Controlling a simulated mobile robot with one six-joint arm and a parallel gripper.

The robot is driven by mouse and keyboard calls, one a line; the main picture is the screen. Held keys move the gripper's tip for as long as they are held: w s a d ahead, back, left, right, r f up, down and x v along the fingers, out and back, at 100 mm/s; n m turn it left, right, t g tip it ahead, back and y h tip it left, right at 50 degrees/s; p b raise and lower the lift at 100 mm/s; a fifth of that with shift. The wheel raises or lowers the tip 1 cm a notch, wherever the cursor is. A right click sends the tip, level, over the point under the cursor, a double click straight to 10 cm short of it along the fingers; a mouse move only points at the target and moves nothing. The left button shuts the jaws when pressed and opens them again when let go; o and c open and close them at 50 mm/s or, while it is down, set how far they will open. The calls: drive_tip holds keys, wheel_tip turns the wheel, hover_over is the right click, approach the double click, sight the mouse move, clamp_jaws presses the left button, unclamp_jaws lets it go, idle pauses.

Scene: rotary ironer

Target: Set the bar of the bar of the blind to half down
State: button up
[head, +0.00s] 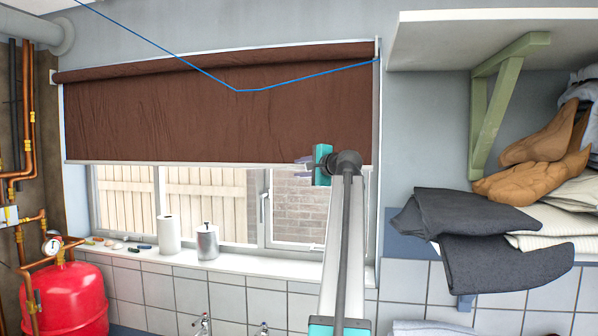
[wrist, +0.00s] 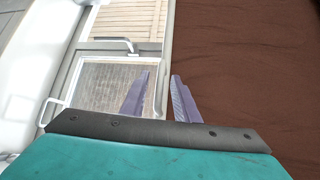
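The brown blind (head: 200,110) hangs over about the upper half of the window. Its pale bar (head: 190,164) runs level along the lower edge. In the wrist view the bar (wrist: 168,40) is a thin light strip between the brown cloth (wrist: 240,70) and the window panes. My gripper (head: 298,167) is at the bar, toward its right end. In the wrist view my gripper (wrist: 160,77) has its two purple fingers apart, one on each side of the bar in the picture. I cannot tell whether either finger touches it.
The window sill (head: 125,257) holds a paper roll (head: 169,233), a metal canister (head: 207,241) and small items. A shelf bracket (head: 497,100) and folded dark cloths (head: 480,240) are at the right. A thin blue line (head: 290,84) crosses in front of the blind. A red tank (head: 65,298) stands lower left.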

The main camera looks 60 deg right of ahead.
drive_tip(key=b+v, duration=0.4)
drive_tip(key=v, duration=0.8)
drive_tip(key=shift+s, duration=0.2)
